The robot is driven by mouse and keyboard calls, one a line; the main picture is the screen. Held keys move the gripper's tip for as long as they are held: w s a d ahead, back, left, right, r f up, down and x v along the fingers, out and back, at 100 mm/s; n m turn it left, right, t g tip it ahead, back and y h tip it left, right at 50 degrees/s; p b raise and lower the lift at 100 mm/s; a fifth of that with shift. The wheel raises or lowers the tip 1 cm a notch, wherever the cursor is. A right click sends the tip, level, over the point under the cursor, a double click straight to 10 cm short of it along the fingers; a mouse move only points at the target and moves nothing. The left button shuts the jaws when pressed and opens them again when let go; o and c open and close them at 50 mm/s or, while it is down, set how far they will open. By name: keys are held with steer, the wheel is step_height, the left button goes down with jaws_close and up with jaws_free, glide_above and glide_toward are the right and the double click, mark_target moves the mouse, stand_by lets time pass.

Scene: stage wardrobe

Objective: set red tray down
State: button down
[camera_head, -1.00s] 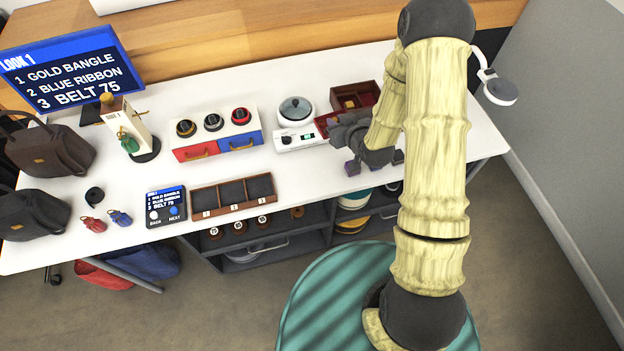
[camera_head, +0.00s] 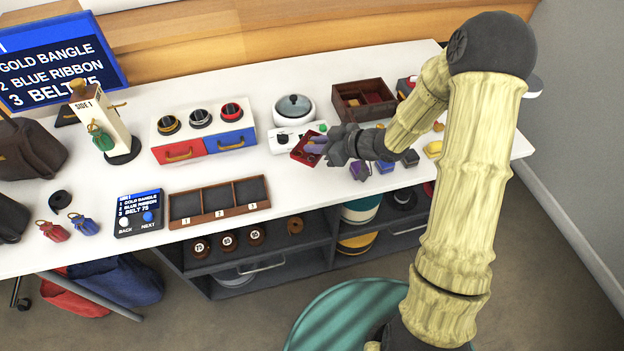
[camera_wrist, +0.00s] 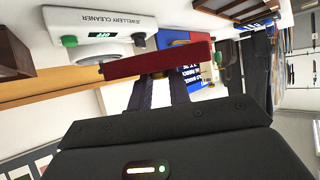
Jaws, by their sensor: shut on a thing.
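The red tray (camera_head: 305,151) is a small, shallow, dark red tray beside the front right of the white jewellery cleaner (camera_head: 286,142). My gripper (camera_head: 321,147) is shut on its right side. In the wrist view the tray (camera_wrist: 150,62) shows as a red edge across the fingertips (camera_wrist: 162,80), with the cleaner's labelled front (camera_wrist: 98,32) beyond it. My fingers cover part of the tray. I cannot tell whether its underside touches the table.
A dark wooden box (camera_head: 343,112) with compartments stands behind my gripper. A red-and-blue drawer unit (camera_head: 233,141) is to the left. White table (camera_head: 300,184) in front is clear.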

glide_above(316, 176)
step_height(316, 176, down, 6)
steer(key=shift+w+f+b, duration=0.1)
steer(key=shift+b, duration=0.3)
steer(key=shift+f, duration=1.8)
steer(key=shift+f+b, duration=0.15)
steer(key=shift+b, duration=0.15)
steer(key=c, duration=1.3)
jaws_free()
